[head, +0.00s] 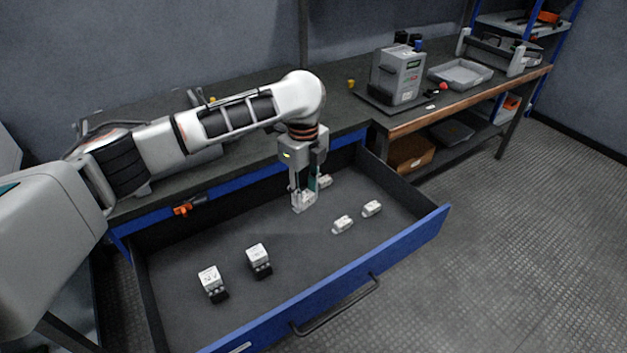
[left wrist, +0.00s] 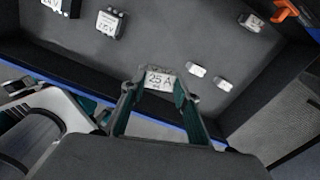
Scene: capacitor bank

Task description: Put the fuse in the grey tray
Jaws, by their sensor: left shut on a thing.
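My left gripper (head: 305,191) reaches down into the open drawer and is shut on a white fuse (head: 303,202). In the left wrist view the fuse (left wrist: 160,79) reads "25 A" and sits between the fingertips. Whether it touches the drawer floor is hard to tell. The grey tray (head: 461,73) is shallow and stands on the workbench at the upper right, well away from the gripper. My right gripper is not in view.
The blue-fronted drawer (head: 410,233) also holds small white fuses (head: 343,224) (head: 372,208), another white piece (head: 325,181) by the gripper, and two black-and-white blocks (head: 258,258) (head: 211,282). A grey metal box (head: 398,75) stands left of the tray.

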